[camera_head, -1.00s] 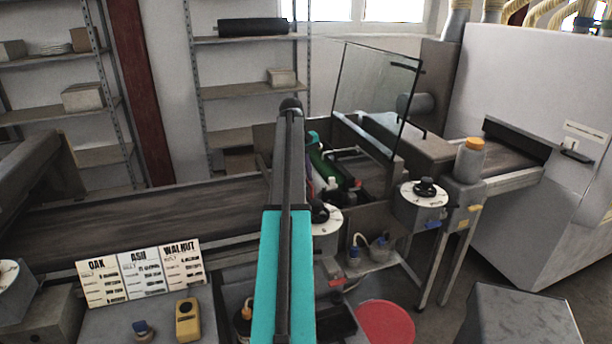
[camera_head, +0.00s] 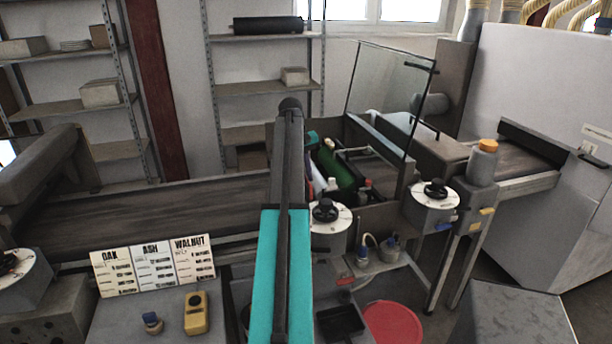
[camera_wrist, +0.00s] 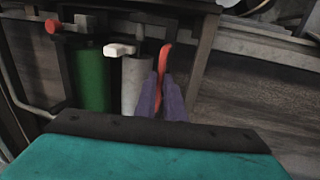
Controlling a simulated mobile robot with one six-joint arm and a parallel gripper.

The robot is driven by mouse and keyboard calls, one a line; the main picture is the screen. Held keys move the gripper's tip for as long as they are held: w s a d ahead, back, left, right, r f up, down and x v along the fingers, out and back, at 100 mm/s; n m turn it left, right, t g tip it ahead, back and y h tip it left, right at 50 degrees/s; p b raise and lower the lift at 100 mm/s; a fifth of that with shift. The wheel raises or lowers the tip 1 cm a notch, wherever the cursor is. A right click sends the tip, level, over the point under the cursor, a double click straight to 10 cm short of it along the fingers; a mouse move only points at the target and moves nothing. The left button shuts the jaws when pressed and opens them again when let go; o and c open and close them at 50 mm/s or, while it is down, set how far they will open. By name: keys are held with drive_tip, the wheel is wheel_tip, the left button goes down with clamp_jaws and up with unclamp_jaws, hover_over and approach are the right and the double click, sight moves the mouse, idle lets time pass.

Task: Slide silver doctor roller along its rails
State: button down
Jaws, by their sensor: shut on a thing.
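The silver doctor roller (camera_wrist: 135,82) stands out as a pale grey cylinder in the wrist view, with a white handle (camera_wrist: 118,49) at its upper end. It also shows as a pale strip in the head view (camera_head: 319,176), partly behind my arm. My gripper (camera_wrist: 167,92) has two purple fingers close together, just right of the roller. They are shut on a thin orange-red piece (camera_wrist: 163,62) that sticks out past them. Whether this piece joins the roller is unclear. A green roller (camera_wrist: 91,78) lies left of the silver one. The rails cannot be made out clearly.
A raised clear guard (camera_head: 385,95) stands behind the roller bay. Dial units (camera_head: 435,190) flank the bay's front. A dark conveyor belt (camera_head: 140,215) runs left. A jar with an orange cap (camera_head: 483,165) stands on the right. A red bucket (camera_head: 393,322) is below.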

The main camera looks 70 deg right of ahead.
drive_tip(key=shift+w+a, duration=0.15)
drive_tip(key=shift+w, duration=0.1)
drive_tip(key=c, duration=1.8)
unclamp_jaws()
drive_tip(key=shift+c, duration=0.2)
drive_tip(key=shift+s, duration=0.1)
wheel_tip(320, 180, up, 7)
drive_tip(key=w+p, duration=0.1)
drive_tip(key=p, duration=0.3)
drive_tip(key=shift+a+r, duration=0.15)
drive_tip(key=shift+a, duration=0.2)
drive_tip(key=shift+w, duration=0.1)
